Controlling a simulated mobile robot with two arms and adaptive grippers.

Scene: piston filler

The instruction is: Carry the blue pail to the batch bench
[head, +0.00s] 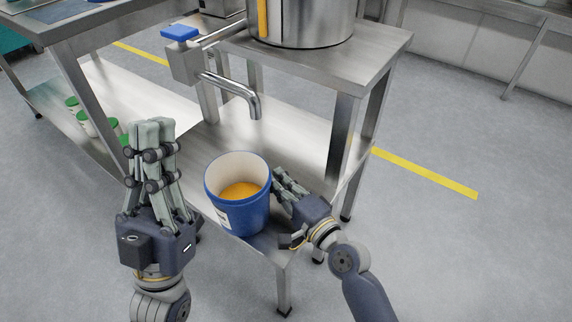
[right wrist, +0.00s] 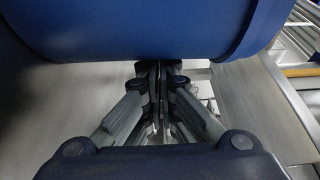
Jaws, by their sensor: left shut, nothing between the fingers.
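The blue pail (head: 245,214) is upright in the head view, with a white inside, a pale label and orange contents (head: 241,190). It is at the front of the filler stand's lower shelf (head: 297,142); whether its base touches the shelf is hidden. My right gripper (head: 281,178) is at the pail's right side. In the right wrist view, its fingers (right wrist: 160,75) converge close together at the pail's blue wall (right wrist: 150,28); whether anything is between their tips is unclear. My left gripper (head: 150,128) is shut and empty, left of the pail and apart from it.
The filler's spout (head: 244,92), with a blue-topped valve (head: 180,34), hangs above and behind the pail. A steel table (head: 75,27) stands at the left, with several green-lidded tubs (head: 82,118) on its lower shelf. Open grey floor (head: 450,245) lies at the right.

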